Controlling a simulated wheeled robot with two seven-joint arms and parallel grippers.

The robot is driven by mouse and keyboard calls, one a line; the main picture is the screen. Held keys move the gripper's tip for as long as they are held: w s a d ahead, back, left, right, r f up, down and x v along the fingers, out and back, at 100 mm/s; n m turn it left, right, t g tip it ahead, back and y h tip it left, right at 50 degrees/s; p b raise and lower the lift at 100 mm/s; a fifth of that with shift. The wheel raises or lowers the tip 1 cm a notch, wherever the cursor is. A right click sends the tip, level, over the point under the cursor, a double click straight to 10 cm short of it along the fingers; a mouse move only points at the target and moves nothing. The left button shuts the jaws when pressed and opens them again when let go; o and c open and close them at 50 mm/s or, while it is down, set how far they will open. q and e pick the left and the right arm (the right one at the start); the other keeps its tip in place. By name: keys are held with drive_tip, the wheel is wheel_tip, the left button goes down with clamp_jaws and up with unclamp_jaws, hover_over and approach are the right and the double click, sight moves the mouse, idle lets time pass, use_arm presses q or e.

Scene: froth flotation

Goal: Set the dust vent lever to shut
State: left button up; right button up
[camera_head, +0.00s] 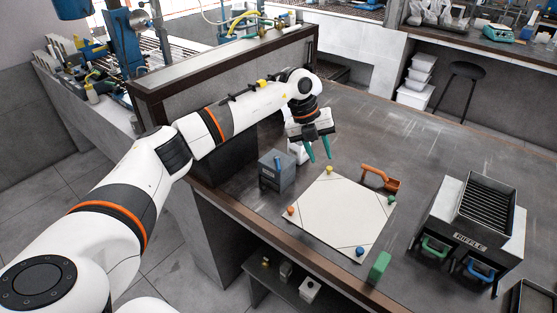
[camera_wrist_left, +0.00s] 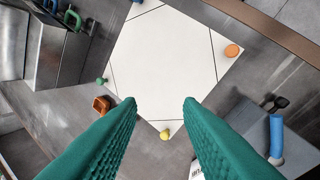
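A small grey box (camera_head: 283,183) stands on the table left of the white mat. A blue-handled lever (camera_head: 277,164) shows on it, and I take this for the dust vent lever, though no label is readable. In the left wrist view the blue handle (camera_wrist_left: 276,138) is at the right, near a black piece, on the grey box (camera_wrist_left: 245,122). My left gripper (camera_head: 319,153) is open and empty, pointing down, right of and apart from the box. Its green fingers (camera_wrist_left: 160,104) frame the mat's corner in the wrist view. My right gripper is not in view.
The white mat (camera_head: 335,215) has coloured knobs near its corners. An orange scoop (camera_head: 381,178) lies behind it. A green block (camera_head: 379,267) stands at the front. The riffle splitter (camera_head: 470,238) with green and blue handles stands at right. The table's back right is clear.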

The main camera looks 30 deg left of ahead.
sight(278, 165)
use_arm(q)
drive_tip(key=s+a+r+n+g+y, duration=0.15)
drive_tip(key=a+r+y, duration=0.25)
drive_tip(key=a, duration=0.7)
drive_tip(key=shift+n, duration=0.55)
wheel_tip(278, 165, down, 11)
drive_tip(key=p, duration=0.4)
drive_tip(key=shift+s+a+f, duration=0.1)
drive_tip(key=shift+f, duration=0.1)
drive_tip(key=shift+c, duration=0.5)
clamp_jaws()
